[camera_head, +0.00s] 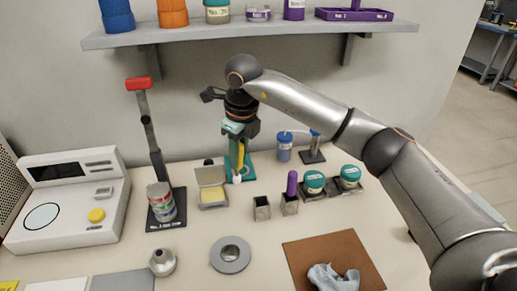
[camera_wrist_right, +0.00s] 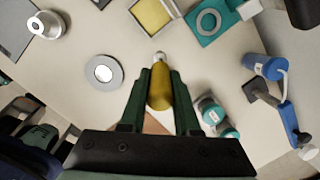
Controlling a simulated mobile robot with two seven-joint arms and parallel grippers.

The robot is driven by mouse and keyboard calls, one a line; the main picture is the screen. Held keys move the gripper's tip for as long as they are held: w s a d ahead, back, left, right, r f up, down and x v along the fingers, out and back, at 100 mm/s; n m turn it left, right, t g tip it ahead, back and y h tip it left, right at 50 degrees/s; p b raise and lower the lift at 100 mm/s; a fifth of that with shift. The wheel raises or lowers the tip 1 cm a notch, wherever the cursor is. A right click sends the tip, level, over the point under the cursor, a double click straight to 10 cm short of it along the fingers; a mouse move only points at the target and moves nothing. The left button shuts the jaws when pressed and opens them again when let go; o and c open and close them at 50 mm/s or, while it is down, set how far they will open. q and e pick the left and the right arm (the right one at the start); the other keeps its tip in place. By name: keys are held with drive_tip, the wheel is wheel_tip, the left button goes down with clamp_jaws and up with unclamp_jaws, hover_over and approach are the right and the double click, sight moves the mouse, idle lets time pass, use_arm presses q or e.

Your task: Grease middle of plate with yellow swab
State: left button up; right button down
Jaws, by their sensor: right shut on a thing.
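My right gripper (camera_head: 240,138) is shut on the yellow swab (camera_head: 241,160) and holds it tip-down above the back of the table. In the right wrist view the gripper's green fingers (camera_wrist_right: 160,76) clasp the swab's yellow handle (camera_wrist_right: 159,96), and its pale tip (camera_wrist_right: 160,57) points away from them. The plate, a grey round disc (camera_head: 245,257) with a distinct round centre, lies flat near the front; it also shows in the right wrist view (camera_wrist_right: 90,78). The swab is apart from it. An open box (camera_head: 213,205) with yellow contents is just left of the swab. My left gripper is not in view.
A teal stand (camera_head: 249,172) is behind the swab. Small metal cups (camera_head: 262,212), teal-lidded jars (camera_head: 314,184) and a blue container (camera_head: 284,152) are to the right. A metal funnel-like piece (camera_head: 162,262) is left of the plate. A brown mat (camera_head: 305,248) bears a cloth.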

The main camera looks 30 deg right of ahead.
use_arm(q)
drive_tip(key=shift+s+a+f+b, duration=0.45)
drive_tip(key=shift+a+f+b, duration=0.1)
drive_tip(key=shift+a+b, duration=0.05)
use_arm(e)
drive_tip(key=w+a+f+t, duration=0.2)
drive_tip(key=w+a+f, duration=0.1)
drive_tip(key=a+f, duration=0.2)
drive_tip(key=shift+w+f+y, duration=0.4)
drive_tip(key=shift+f, duration=0.4)
use_arm(q)
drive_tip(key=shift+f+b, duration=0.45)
drive_tip(key=shift+b, duration=0.05)
use_arm(e)
drive_tip(key=shift+f, duration=0.65)
idle(0.8)
use_arm(q)
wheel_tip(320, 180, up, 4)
drive_tip(key=p, duration=0.4)
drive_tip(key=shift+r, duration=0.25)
use_arm(e)
wheel_tip(320, 180, up, 7)
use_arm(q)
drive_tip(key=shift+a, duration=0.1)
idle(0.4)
